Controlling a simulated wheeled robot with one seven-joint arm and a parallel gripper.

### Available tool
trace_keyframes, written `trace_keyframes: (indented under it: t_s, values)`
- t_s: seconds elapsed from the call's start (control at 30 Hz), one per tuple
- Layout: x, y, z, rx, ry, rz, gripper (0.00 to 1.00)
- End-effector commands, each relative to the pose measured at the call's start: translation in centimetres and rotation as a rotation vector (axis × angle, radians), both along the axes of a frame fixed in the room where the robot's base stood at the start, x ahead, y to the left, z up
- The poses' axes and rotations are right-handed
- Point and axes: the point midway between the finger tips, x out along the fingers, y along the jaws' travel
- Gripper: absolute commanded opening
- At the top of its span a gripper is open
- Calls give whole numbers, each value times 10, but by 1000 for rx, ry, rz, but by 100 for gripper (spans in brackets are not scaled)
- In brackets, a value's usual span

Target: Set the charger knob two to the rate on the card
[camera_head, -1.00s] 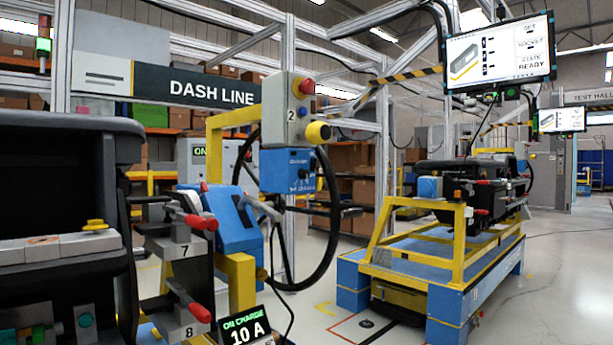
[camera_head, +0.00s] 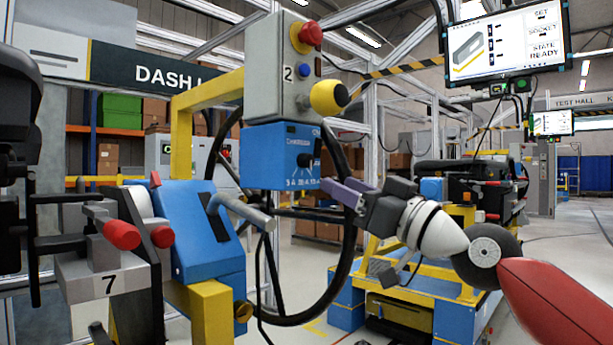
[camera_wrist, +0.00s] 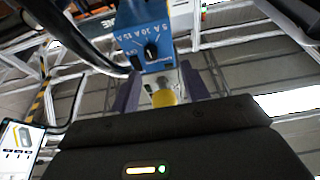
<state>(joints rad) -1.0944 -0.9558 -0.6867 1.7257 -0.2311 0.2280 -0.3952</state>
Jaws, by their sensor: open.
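The charger is a blue box (camera_head: 280,155) under the grey control box marked 2. Its dark knob (camera_head: 304,160) sits on the front face above a printed amp scale. In the wrist view the blue box (camera_wrist: 135,32) shows its knob (camera_wrist: 151,51) and the marks 5 A, 10 A and 15 A. I cannot tell the knob's setting. My gripper (camera_head: 346,190), with purple fingers, is to the right of the charger, apart from the knob and empty. In the wrist view the gripper (camera_wrist: 160,90) has its fingers spread. The 10 A card is out of view now.
The control box (camera_head: 272,65) carries a red button (camera_head: 308,37) and a yellow knob (camera_head: 328,97). A black cable loop (camera_head: 345,262) hangs close to my gripper. A blue fixture with a grey handle (camera_head: 243,211) stands below left. A blue-and-yellow cart (camera_head: 395,325) is behind my arm.

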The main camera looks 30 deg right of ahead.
Motion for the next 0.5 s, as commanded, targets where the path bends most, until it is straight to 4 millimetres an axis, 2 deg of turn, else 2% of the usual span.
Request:
trace_keyframes:
  t_s: [0.13,0.27,0.5]
  values:
    - [11,-13,7,24,-33,-7,46]
    - [23,-8,14,22,-33,-7,46]
    - [57,6,29,21,-33,-6,46]
